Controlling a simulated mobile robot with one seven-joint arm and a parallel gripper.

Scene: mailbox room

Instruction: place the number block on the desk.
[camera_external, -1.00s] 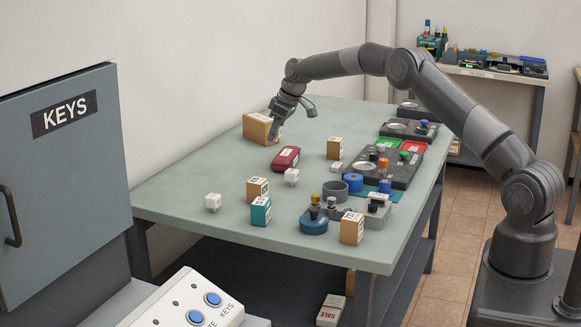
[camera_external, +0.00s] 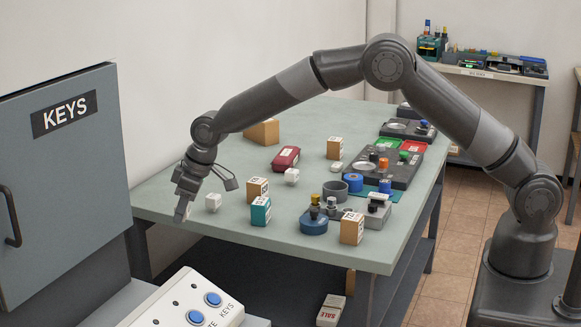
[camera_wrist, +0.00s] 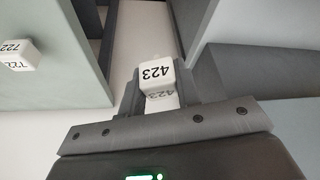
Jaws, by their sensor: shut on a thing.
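My gripper (camera_external: 182,210) is shut on a white number block marked 423 (camera_wrist: 157,73), which shows between the fingers in the wrist view. In the external view the held block cannot be made out. My gripper points down at the desk's left edge, left of a white block (camera_external: 213,202) on the desk. The desk (camera_external: 330,250) has a grey-green top. In the wrist view a white block marked 722 (camera_wrist: 18,55) sits on the desk top at the left, and a gap beside the desk lies behind the held block.
A grey KEYS cabinet (camera_external: 62,180) and a button panel (camera_external: 195,305) stand left of the desk. The desk also holds a teal box (camera_external: 260,212), cardboard boxes (camera_external: 257,188), a red case (camera_external: 286,158) and dark trays (camera_external: 395,170). The desk's left front corner is bare.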

